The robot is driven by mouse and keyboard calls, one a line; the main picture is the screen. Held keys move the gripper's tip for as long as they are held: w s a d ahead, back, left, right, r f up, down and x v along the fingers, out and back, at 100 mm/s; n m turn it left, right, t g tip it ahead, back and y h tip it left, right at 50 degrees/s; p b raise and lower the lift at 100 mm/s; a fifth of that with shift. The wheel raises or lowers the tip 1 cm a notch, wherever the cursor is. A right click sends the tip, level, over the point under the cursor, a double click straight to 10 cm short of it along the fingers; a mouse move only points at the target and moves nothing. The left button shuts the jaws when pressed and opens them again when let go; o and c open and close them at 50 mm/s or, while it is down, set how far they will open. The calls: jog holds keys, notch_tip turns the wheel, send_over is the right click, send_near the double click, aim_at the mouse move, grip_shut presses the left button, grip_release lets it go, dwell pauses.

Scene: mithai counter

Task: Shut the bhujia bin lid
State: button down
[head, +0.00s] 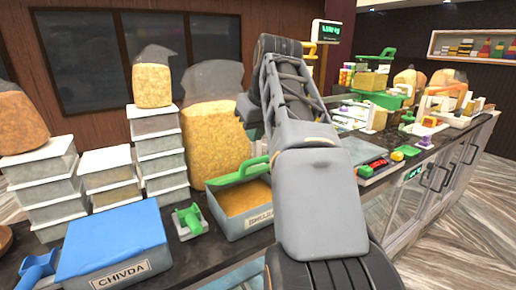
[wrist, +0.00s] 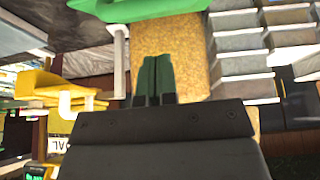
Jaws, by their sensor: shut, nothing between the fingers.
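The grey bhujia bin (head: 228,222) stands on the dark counter left of my arm, with orange-brown snack inside. Its front label is partly cut off by my arm. A green lid with a handle (head: 238,174) shows raised at the bin's back edge, so the bin is open. A green part, likely this lid (wrist: 140,9), also shows at the top of the wrist view. My gripper (wrist: 155,62) is shut and empty, its dark green fingers pressed together below the green part, with a visible gap. In the head view my arm hides the gripper.
Stacked white-lidded boxes (head: 158,145) and a large snack sack (head: 215,140) stand behind. A yellow-topped item (wrist: 45,85) shows left in the wrist view.

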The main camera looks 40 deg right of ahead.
aim_at(258, 159)
jog(key=shift+s+f, duration=0.35)
jog(key=shift+f, duration=0.55)
jog(key=shift+s+f, duration=0.35)
jog(key=shift+f, duration=0.55)
